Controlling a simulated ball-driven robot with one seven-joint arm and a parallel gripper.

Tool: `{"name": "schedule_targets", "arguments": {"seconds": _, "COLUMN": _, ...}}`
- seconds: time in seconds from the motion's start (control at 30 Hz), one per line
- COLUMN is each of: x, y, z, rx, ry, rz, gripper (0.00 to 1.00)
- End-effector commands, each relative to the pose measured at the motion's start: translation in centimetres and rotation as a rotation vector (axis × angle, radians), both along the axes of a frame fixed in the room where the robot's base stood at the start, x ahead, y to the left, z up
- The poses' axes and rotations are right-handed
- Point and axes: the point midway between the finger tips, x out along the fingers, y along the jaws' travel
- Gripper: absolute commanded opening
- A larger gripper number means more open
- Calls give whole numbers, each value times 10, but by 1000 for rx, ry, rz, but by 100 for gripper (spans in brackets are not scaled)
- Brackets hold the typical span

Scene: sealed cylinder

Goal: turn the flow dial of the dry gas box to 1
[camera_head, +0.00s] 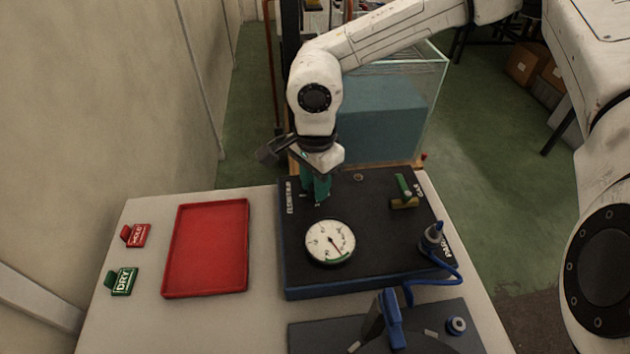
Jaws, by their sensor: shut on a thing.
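The dry gas box (370,250) is a dark panel with blue sides on the table. A white label (290,196) runs along its left edge; its words are too small to read surely. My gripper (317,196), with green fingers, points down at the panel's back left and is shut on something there. The flow dial seems to be under the fingers, which hide it, so its setting cannot be read. A round white gauge (322,238) with a green arc sits just in front; its dark needle points to the lower right.
A green-handled brass valve (404,194) and a grey fitting (431,238) with a blue hose stand on the panel's right. A second device with a blue lever (390,318) is in front. A red tray (207,250) and HOLD and DRY tags (122,282) lie left.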

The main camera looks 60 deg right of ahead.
Motion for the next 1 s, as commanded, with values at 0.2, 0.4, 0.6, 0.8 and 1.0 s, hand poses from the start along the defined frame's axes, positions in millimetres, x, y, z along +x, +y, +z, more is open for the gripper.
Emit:
{"name": "schedule_targets", "arguments": {"seconds": 0.2, "x": 1, "y": 0, "z": 1, "rx": -1, "ry": -3, "rz": 1, "gripper": 0}}
{"name": "schedule_targets", "arguments": {"seconds": 0.4, "x": 1, "y": 0, "z": 1, "rx": -2, "ry": -2, "rz": 1, "gripper": 46}}
{"name": "schedule_targets", "arguments": {"seconds": 0.6, "x": 0, "y": 0, "z": 0, "rx": -1, "ry": -1, "rz": 0, "gripper": 55}}
{"name": "schedule_targets", "arguments": {"seconds": 0.8, "x": 0, "y": -1, "z": 4, "rx": -2, "ry": -2, "rz": 0, "gripper": 55}}
{"name": "schedule_targets", "arguments": {"seconds": 1.0, "x": 0, "y": -1, "z": 33, "rx": -4, "ry": -3, "rz": -1, "gripper": 55}}
